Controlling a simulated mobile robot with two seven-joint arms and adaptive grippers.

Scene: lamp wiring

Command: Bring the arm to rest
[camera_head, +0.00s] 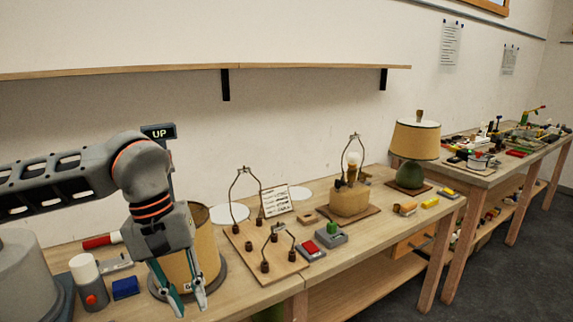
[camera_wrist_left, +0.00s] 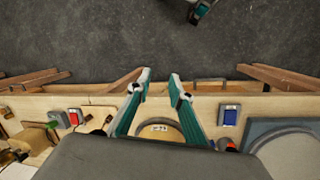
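My left gripper (camera_head: 187,300) is in the lower left of the head view, pointing down, its teal fingers apart with nothing between them. It hangs in front of a tan drum (camera_head: 207,250) on a dark round base and partly hides it. In the left wrist view the two fingers of the left gripper (camera_wrist_left: 160,78) are spread, with the bench edge and floor beyond. A teal and dark fingertip piece (camera_wrist_left: 200,9) at that view's top edge looks like my right gripper; it is cut off, so its opening is unclear.
A board with wire frames (camera_head: 262,260), a wooden block with a bulb (camera_head: 350,200) and a green lamp (camera_head: 409,174) stand along the bench. A blue block (camera_head: 125,288) and white cylinder (camera_head: 87,275) are left of the gripper. A shelf (camera_head: 200,71) runs above.

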